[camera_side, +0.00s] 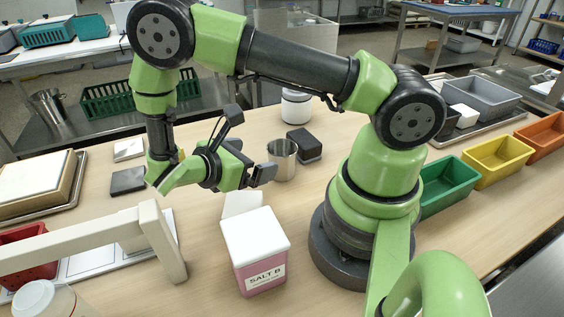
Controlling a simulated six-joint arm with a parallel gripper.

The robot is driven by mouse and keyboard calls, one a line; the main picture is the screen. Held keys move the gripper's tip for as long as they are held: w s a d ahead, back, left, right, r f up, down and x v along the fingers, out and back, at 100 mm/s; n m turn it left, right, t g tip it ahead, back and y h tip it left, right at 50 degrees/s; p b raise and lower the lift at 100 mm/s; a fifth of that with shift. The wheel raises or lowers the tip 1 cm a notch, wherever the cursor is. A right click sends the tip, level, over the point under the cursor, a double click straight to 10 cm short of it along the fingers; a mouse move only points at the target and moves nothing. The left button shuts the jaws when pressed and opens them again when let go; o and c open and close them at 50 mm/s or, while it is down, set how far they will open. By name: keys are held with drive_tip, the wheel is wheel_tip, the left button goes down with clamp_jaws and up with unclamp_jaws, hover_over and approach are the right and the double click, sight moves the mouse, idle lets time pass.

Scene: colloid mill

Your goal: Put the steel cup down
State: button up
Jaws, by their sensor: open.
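The steel cup (283,164) stands upright on the wooden table, a little left of the middle of the picture. My gripper (265,173) is open and points toward the cup from the left. Its fingertips are close to the cup's lower left side. I cannot tell from this view whether they touch it or stand partly around it.
A black box (305,146) stands right behind the cup, and a white-lidded jar (296,107) stands farther back. A pink SALT B container (256,254) is in front. Green (447,188), yellow (497,161) and orange (543,137) bins line the right.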

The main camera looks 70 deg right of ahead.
sight(272, 154)
drive_tip(key=x, duration=0.7)
drive_tip(key=shift+s+d, duration=0.15)
drive_tip(key=shift+d, duration=0.1)
drive_tip(key=shift+r, duration=0.1)
drive_tip(key=c, duration=1.1)
drive_tip(key=shift+r, duration=0.1)
